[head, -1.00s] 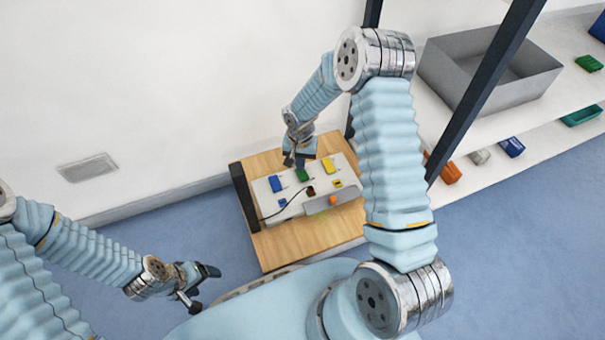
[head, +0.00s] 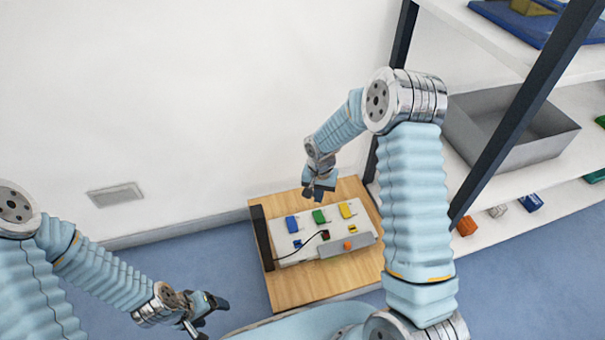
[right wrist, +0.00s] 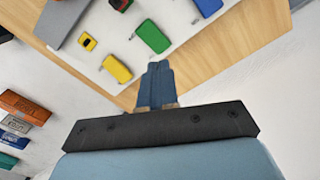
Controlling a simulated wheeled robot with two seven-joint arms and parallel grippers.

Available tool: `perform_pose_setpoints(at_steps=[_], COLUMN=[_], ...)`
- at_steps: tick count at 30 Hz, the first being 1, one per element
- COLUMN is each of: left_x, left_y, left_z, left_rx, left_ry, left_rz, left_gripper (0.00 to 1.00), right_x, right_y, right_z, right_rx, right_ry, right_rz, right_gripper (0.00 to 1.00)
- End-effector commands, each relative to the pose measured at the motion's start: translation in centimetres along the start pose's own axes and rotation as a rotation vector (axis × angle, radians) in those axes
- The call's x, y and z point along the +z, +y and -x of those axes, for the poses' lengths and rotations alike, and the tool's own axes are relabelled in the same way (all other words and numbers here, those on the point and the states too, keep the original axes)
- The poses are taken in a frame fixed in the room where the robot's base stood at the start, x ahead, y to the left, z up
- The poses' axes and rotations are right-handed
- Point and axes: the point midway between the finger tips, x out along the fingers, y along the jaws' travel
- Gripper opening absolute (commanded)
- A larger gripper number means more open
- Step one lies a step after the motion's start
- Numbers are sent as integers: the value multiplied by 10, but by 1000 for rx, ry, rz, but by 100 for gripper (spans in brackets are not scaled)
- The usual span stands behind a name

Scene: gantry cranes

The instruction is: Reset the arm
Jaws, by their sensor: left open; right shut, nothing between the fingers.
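My right gripper (head: 316,191) is above the back edge of the wooden table (head: 290,292), behind a white board (head: 284,246). Its fingers are shut and empty in the right wrist view (right wrist: 157,75). A blue block (head: 292,224), a green block (head: 319,216) and a yellow block (head: 346,210) sit in a row on the board. The green block (right wrist: 152,37) and yellow block (right wrist: 117,68) also show in the right wrist view, apart from the fingertips. My left gripper (head: 212,318) is open and empty over the floor at the lower left.
A shelf unit (head: 470,182) stands at the right, with a grey bin (head: 545,130) and several coloured items. A dark cable runs over the board. The floor left of the table is clear.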

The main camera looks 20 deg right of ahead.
Motion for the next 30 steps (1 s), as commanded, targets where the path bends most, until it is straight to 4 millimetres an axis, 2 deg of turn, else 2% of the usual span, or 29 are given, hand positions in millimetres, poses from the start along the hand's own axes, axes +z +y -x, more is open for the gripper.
perform_pose_setpoints(at_steps=[5,8,11,15,18,20,23,30], left_x=[0,-1,0,2,4,4,5,5], left_y=[-1,0,7,17,23,25,26,26], left_z=[0,6,18,35,44,46,47,47], left_rx=[-2,-5,-2,4,7,9,10,10], left_ry=[2,5,2,-4,-8,-10,-11,-11], left_rz=[1,1,-2,-8,-12,-13,-15,-15], left_gripper=[73,73,73,73,73,73,73,73], right_x=[0,20,72,164,214,233,248,248], right_y=[0,-4,-14,-18,-10,-5,1,1], right_z=[0,-7,-23,-34,-30,-27,-25,-25], right_rx=[0,-35,-132,-283,-337,-350,-354,-354], right_ry=[0,-29,-83,-118,-102,-88,-69,-69], right_rz=[0,41,137,274,345,377,407,407], right_gripper=[0,0,0,0,0,0,0,0])
